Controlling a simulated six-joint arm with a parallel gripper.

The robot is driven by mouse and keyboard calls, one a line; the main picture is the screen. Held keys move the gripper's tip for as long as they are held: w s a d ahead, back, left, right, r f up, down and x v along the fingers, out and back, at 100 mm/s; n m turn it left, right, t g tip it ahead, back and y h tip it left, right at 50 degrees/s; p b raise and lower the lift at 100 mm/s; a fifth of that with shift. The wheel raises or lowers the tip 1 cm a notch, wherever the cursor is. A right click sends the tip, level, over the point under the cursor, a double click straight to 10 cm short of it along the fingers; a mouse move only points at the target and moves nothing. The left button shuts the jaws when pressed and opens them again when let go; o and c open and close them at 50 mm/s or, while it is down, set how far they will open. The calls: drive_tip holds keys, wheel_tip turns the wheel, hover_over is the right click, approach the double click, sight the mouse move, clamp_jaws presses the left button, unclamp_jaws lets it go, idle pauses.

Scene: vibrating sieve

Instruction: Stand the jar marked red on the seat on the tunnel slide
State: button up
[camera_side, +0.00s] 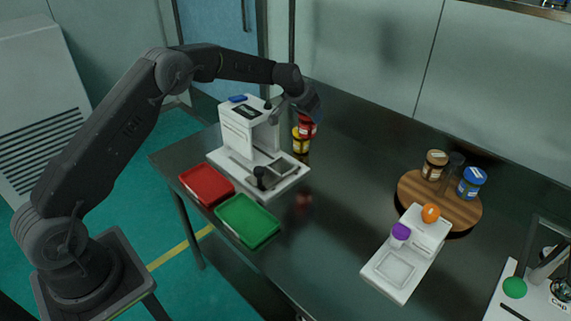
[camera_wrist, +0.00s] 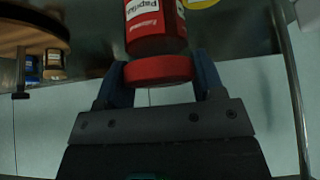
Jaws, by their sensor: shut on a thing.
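The red jar (camera_side: 307,129) is in my gripper (camera_side: 308,115), behind the white machine. In the wrist view, my fingers (camera_wrist: 162,78) close on the red lid of this jar (camera_wrist: 157,28), whose label reads Paprika. I cannot tell whether its base is clear of the table. A yellow jar (camera_side: 300,145) stands close beside it, and its yellow edge shows in the wrist view (camera_wrist: 201,3). The white machine (camera_side: 238,133) has a tall column, a flat base and a black knob in front. I cannot tell for sure which part is the tunnel slide's seat.
A red tray (camera_side: 206,184) and a green tray (camera_side: 247,222) lie before the machine. A round wooden board (camera_side: 447,211) holds brown-lidded, dark and blue-lidded jars. A white device (camera_side: 398,275) with purple and orange tops stands in front of it. The dark table's middle (camera_side: 345,180) is clear.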

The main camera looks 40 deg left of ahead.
drive_tip(key=s+a+r+n+y, duration=0.1)
drive_tip(key=s+a+n, duration=0.1)
drive_tip(key=s, duration=0.7)
drive_tip(key=f, duration=0.9)
drive_tip(key=shift+a+f, duration=0.2)
drive_tip(key=shift+f, duration=0.15)
drive_tip(key=shift+f, duration=0.2)
drive_tip(key=o, duration=1)
drive_tip(key=shift+c, duration=0.2)
